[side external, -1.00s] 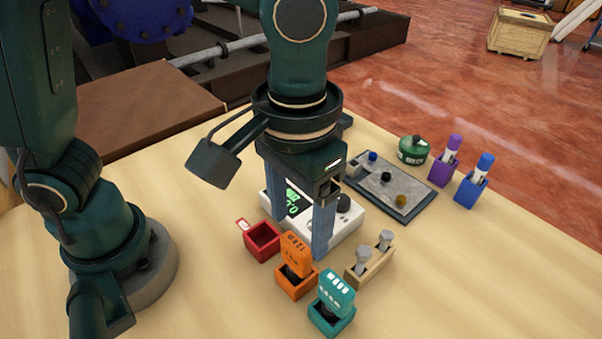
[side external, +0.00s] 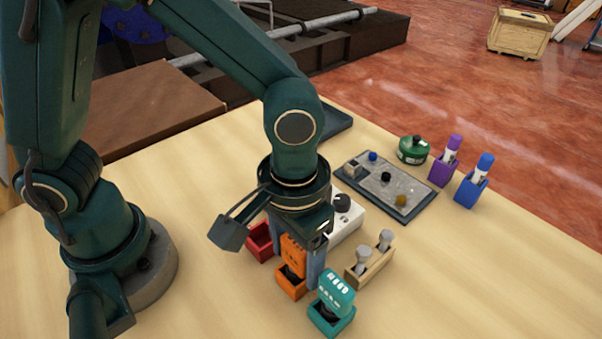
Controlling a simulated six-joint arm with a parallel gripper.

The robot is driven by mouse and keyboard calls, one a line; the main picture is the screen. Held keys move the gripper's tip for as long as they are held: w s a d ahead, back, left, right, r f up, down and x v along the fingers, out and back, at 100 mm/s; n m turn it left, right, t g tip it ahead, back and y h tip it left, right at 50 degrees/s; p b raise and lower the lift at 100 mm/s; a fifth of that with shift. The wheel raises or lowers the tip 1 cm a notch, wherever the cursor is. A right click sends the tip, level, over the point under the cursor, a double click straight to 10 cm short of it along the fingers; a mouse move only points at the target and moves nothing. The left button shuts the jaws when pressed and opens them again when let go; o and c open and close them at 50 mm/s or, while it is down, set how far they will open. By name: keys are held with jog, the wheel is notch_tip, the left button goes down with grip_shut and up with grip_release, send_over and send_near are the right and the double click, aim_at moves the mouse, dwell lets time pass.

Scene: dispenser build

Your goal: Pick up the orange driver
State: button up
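The orange driver (side external: 292,250) stands upright in its orange holder (side external: 289,290) near the front of the table. My gripper (side external: 297,264) points down over it, with its fingers apart. One blue-grey finger shows just right of the driver and the other is partly hidden at its upper left. The fingers are beside or just behind the driver; I cannot tell whether they touch it.
A teal driver (side external: 338,288) in its holder stands close at the front right. A red box (side external: 259,243), a white device (side external: 347,220) and a wooden holder (side external: 369,266) with two grey-topped pieces are close by. The table's front right is clear.

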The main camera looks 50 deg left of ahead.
grip_shut()
jog(key=shift+r, duration=0.1)
